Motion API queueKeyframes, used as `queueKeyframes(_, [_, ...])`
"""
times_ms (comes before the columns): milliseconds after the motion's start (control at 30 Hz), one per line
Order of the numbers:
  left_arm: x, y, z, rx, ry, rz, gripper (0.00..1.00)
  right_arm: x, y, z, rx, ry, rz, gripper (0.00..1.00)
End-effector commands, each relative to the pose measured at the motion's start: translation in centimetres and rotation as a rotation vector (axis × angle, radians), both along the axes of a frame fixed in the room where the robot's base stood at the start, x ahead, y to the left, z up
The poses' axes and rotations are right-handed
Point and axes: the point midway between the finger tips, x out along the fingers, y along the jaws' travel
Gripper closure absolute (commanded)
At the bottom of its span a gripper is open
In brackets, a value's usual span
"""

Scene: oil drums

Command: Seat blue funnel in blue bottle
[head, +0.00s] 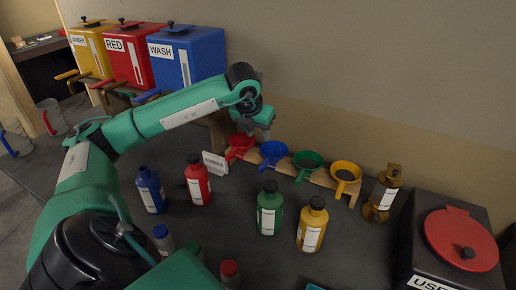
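The blue funnel (273,149) sits in a wooden rack, between the red funnel (238,145) and the green funnel (308,161). The blue bottle (151,191) stands upright on the dark table at the left, and no black cap shows on it. My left gripper (258,131) points down just above the rack, close over the red and blue funnels. Whether its fingers are apart or closed is too small to tell. The blue funnel is still in its rack place. My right gripper is not in view.
Red (198,181), green (269,208) and yellow (312,224) bottles stand on the table. A sign (215,163) stands before the rack, with a yellow funnel (345,176) at its right end. A brown bottle (383,193) and black bin (450,255) are right. Small capped containers (229,273) stand in front.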

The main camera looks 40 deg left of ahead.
Motion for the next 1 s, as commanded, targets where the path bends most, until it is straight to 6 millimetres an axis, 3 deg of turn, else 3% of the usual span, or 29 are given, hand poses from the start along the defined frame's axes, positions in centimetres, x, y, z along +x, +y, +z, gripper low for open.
queueKeyframes(333, [0.0, 0.0, -4.7, 0.0, 0.0, 0.0, 0.6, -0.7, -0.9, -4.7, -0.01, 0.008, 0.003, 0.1])
queueKeyframes(500, [0.0, 0.0, -6.0, 0.0, -0.001, 0.0, 0.6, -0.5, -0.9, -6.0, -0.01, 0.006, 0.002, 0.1])
queueKeyframes(733, [0.4, 0.1, -7.0, -0.001, 0.002, 0.001, 0.6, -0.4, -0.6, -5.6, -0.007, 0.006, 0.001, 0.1])
queueKeyframes(1000, [2.1, 0.6, -11.5, -0.001, 0.004, 0.0, 0.6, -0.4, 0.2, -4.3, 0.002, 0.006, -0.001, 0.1])
